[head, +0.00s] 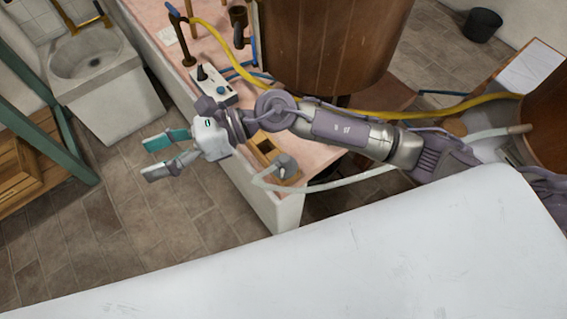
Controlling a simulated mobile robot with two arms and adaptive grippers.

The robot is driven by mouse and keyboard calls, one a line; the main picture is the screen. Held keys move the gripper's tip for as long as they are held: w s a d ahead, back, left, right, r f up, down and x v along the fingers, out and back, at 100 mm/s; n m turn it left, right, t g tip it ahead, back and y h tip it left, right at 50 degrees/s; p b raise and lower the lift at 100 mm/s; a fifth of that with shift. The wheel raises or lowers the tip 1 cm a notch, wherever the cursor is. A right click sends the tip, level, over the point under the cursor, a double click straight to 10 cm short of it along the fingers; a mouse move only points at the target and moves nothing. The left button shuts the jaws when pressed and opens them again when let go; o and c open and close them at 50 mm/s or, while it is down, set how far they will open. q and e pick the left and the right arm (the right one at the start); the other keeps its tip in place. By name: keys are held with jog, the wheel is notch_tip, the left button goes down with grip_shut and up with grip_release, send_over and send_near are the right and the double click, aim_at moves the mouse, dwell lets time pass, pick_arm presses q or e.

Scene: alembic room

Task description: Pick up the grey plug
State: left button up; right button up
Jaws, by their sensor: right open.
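A grey rounded piece that looks like the grey plug (285,165) sits at the near end of a small wooden block (265,149) on the pink-topped bench (235,117). My right gripper (149,159) is open and empty. It is to the left of the plug in the picture, past the bench's left edge and over the tiled floor. My right arm crosses above the bench from the right, just behind the block in the picture. My left gripper is out of view.
A white control box (213,88) stands on the bench near a large wooden vat (330,45). A pale hose (345,181) runs beside the block, and a yellow hose (440,110) runs behind my arm. A large white surface (350,260) fills the foreground. A sink (88,60) stands upper left.

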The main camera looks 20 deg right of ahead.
jog(key=d+f+n+g+h, duration=0.2)
jog(key=d+f+n+h, duration=0.1)
jog(key=f+n+h, duration=0.25)
jog(key=n+t+h, duration=0.3)
jog(key=n+h, duration=0.1)
jog(key=h, duration=0.7)
send_over(284, 158)
notch_tip(284, 158, down, 9)
jog(key=shift+h, duration=0.25)
notch_tip(284, 158, down, 8)
jog(key=shift+w+r, duration=0.15)
jog(key=shift+r, duration=0.05)
jog(key=shift+f+p, duration=0.75)
jog(key=shift+f, duration=2.15)
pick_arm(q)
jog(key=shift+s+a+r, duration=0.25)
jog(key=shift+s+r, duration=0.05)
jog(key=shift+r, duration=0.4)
pick_arm(e)
grip_shut()
